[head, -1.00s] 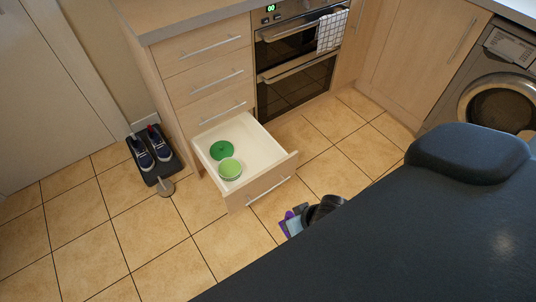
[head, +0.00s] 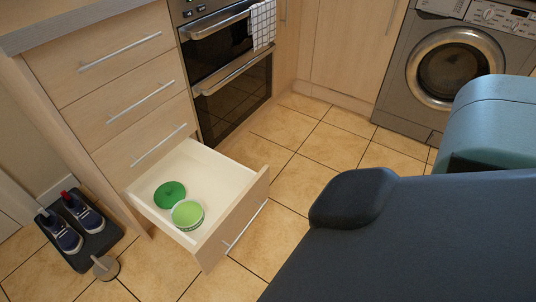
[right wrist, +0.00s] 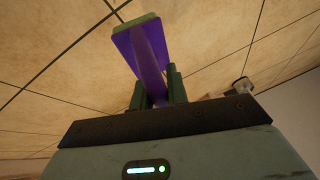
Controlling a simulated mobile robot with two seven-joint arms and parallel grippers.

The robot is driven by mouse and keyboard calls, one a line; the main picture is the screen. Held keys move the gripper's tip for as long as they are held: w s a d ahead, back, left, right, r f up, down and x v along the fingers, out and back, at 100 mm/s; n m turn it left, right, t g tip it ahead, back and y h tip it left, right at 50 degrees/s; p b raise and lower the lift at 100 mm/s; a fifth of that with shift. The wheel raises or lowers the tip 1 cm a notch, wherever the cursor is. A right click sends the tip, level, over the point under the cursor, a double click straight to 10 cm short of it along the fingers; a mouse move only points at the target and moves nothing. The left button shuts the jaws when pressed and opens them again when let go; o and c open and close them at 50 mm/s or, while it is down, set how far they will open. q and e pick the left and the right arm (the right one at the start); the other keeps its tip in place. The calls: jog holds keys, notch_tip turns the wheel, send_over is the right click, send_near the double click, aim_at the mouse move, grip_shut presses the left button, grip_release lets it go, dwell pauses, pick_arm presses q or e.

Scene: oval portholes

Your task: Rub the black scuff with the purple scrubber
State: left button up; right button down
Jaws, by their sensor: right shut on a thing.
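The purple scrubber (right wrist: 147,50) has a flat purple head with a pale green edge and a purple handle. My right gripper (right wrist: 156,84) is shut on its handle in the right wrist view, with the tiled floor beyond. In the head view the scrubber and the right gripper are out of sight; my own dark body covers the lower right. I cannot make out a black scuff in either current view. My left gripper is not in view.
An open drawer (head: 236,217) sticks out over the floor, holding a green lid (head: 170,195) and a green bowl (head: 187,214). Shoes (head: 75,222) lie on a dark tray at the left, near a round doorstop (head: 105,267). A washing machine (head: 448,62) stands right. Tiles between are clear.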

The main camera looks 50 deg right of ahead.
notch_tip(320, 180, down, 4)
jog(key=shift+a+r+b, duration=0.15)
jog(key=shift+b, duration=0.45)
jog(key=shift+f, duration=0.25)
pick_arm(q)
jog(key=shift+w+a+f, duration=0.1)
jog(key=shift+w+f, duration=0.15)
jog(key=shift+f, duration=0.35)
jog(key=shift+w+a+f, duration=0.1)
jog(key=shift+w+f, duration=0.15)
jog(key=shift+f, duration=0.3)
